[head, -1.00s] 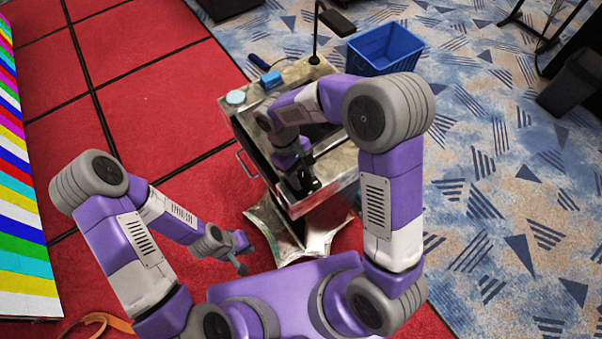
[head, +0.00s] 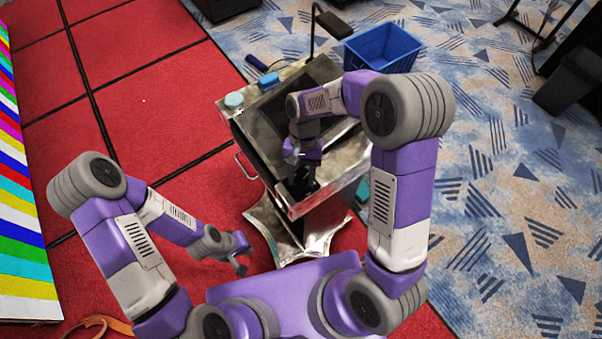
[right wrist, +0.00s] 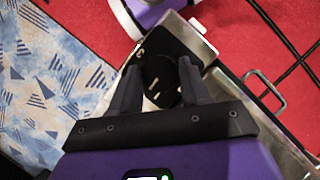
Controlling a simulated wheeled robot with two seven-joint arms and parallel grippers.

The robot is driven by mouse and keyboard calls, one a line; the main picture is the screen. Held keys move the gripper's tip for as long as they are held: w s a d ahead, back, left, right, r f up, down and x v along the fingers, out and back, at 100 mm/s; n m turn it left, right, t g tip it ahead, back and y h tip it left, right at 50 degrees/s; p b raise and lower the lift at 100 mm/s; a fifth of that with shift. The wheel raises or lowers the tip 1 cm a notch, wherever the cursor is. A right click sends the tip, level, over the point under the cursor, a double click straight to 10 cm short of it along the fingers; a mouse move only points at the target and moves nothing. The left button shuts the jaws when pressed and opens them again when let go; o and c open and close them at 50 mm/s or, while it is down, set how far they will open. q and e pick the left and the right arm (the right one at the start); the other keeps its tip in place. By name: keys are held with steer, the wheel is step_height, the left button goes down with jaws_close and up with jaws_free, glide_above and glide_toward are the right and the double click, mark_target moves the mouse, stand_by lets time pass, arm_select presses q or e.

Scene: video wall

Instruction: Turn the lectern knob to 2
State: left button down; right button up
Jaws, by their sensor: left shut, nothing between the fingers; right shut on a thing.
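The lectern (head: 345,165) is a metallic stand with a sloped top, in the middle of the head view. My right gripper (head: 303,185) is at its near edge, over a dark panel. In the right wrist view, the black round knob (right wrist: 160,80) sits between the fingertips of my right gripper (right wrist: 160,88), which is shut on it. White marks show on the black plate around the knob. I cannot read the number it points to. In the head view the knob is hidden by the gripper. My left gripper (head: 242,262) is shut and empty, left of the lectern's base.
A light blue round object (head: 233,100) and a blue block (head: 269,82) are on the lectern's far left part. A thin black gooseneck (head: 313,30) rises behind. A blue bin (head: 383,47) stands beyond on the patterned carpet. A striped screen (head: 22,200) is at far left.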

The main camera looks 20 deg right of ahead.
steer(key=m+t+y, duration=0.1)
steer(key=m, duration=0.2)
steer(key=m+y+p, duration=0.1)
steer(key=m, duration=0.2)
steer(key=shift+d+t, duration=0.15)
steer(key=shift+t, duration=0.25)
steer(key=shift+m, duration=0.4)
steer(key=o, duration=1)
steer(key=shift+s, duration=0.1)
steer(key=v, duration=0.7)
steer(key=shift+d+r, duration=0.15)
steer(key=shift+r, duration=0.15)
